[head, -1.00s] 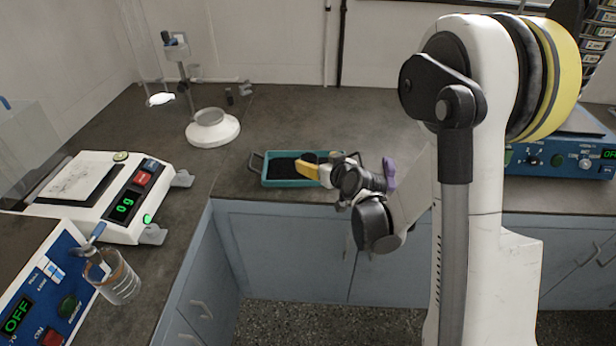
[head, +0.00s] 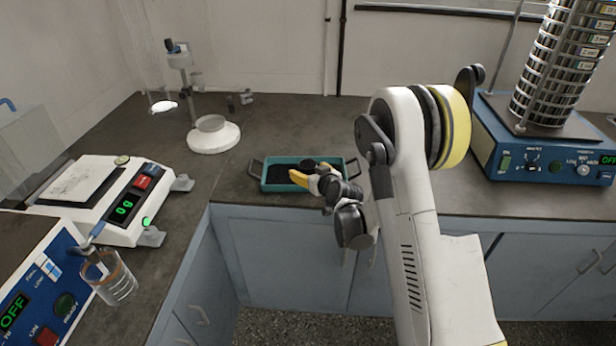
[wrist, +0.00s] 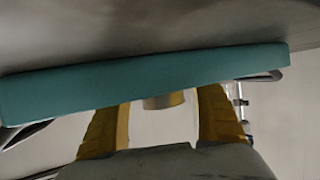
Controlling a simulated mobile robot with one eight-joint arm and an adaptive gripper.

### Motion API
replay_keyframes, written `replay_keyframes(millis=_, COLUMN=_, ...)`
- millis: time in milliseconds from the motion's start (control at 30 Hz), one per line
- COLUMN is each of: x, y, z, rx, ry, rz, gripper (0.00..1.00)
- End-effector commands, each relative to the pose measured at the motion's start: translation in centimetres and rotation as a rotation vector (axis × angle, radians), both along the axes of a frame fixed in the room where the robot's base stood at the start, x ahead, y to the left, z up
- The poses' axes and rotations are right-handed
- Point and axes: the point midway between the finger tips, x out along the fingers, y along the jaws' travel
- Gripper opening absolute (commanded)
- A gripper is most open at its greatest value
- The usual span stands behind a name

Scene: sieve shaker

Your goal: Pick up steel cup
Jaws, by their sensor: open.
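The steel cup (head: 307,165) shows in the head view as a small dark round opening at the teal tray, beside my yellow fingertips. In the wrist view a short piece of the metal cup (wrist: 163,101) shows between my two fingers, below the tray edge. My gripper (head: 303,179) is open, low at the tray's front side, with its fingers pointing toward the cup. The fingers are spread on both sides of the cup in the wrist view; I cannot tell whether they touch it. The tray and my fingers hide most of the cup.
The teal tray (head: 277,187) with dark grains and side handles sits near the counter's front edge. A white round stand (head: 222,141) is behind left, a balance (head: 100,190) at left. The sieve shaker (head: 515,160) stands right. Counter behind the tray is mostly clear.

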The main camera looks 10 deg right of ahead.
Motion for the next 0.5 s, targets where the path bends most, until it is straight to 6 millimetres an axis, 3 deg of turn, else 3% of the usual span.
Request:
replay_keyframes(millis=300, x=0.79, y=0.13, z=-0.20, rx=-0.001, ry=0.000, rz=0.000, gripper=0.75)
replay_keyframes(millis=367, x=0.79, y=0.13, z=-0.20, rx=-0.001, ry=0.000, rz=0.000, gripper=0.60)
replay_keyframes(millis=500, x=0.78, y=0.14, z=-0.21, rx=-0.001, ry=0.000, rz=0.000, gripper=0.18)
